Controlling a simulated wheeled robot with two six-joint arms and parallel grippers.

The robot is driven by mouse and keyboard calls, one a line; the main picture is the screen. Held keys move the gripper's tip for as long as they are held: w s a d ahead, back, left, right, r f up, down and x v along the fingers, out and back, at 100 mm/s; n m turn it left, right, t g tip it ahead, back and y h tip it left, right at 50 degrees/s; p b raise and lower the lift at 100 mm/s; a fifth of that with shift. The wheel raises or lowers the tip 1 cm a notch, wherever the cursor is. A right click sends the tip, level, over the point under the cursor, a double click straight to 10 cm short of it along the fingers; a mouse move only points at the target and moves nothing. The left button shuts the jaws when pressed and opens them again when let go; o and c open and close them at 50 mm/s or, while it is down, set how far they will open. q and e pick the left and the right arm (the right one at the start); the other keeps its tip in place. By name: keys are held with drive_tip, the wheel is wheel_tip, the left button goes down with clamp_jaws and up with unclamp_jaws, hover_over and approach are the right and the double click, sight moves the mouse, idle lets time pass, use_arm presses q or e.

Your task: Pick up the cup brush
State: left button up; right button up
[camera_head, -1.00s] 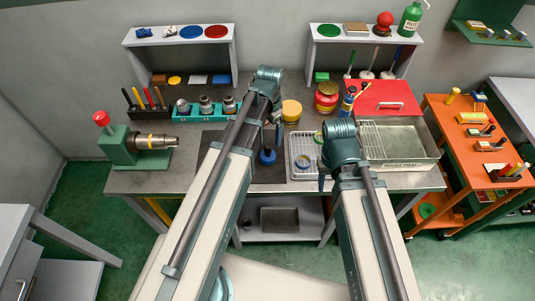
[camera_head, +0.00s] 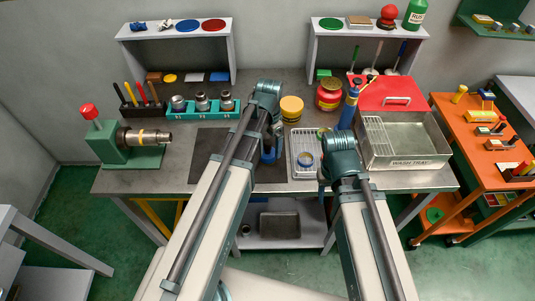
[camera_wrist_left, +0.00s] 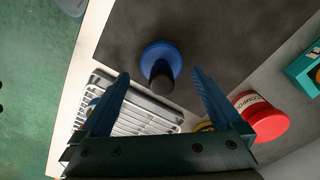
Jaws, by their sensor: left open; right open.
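A blue, round-based piece with a dark upright stem, which looks like the cup brush (camera_wrist_left: 160,57), stands on the dark mat (camera_wrist_left: 115,35). In the head view its blue part (camera_head: 268,154) shows beside my left wrist, partly hidden by it. In the left wrist view my left gripper (camera_wrist_left: 160,74) is open, its two blue fingers on either side of the dark stem in the picture; I cannot tell how far above it they are. My right gripper (camera_head: 322,178) is open over the front part of the draining tray, mostly hidden by its wrist.
A ridged metal tray (camera_head: 303,165) with a small ring lies right of the mat. A red tub (camera_head: 329,95), a yellow tin (camera_head: 291,108), a blue bottle (camera_head: 349,108) and the wash tray (camera_head: 405,145) stand around. A green vise (camera_head: 125,145) is at left.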

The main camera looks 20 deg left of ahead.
sight(268, 152)
use_arm(q)
drive_tip(key=shift+a+f+b, duration=0.15)
drive_tip(key=shift+f+b, duration=2.4)
drive_tip(key=shift+f, duration=0.1)
drive_tip(key=shift+r, duration=0.1)
drive_tip(key=c, duration=1.2)
drive_tip(key=shift+r, duration=0.1)
wheel_tip(268, 152, up, 10)
drive_tip(key=p, duration=1)
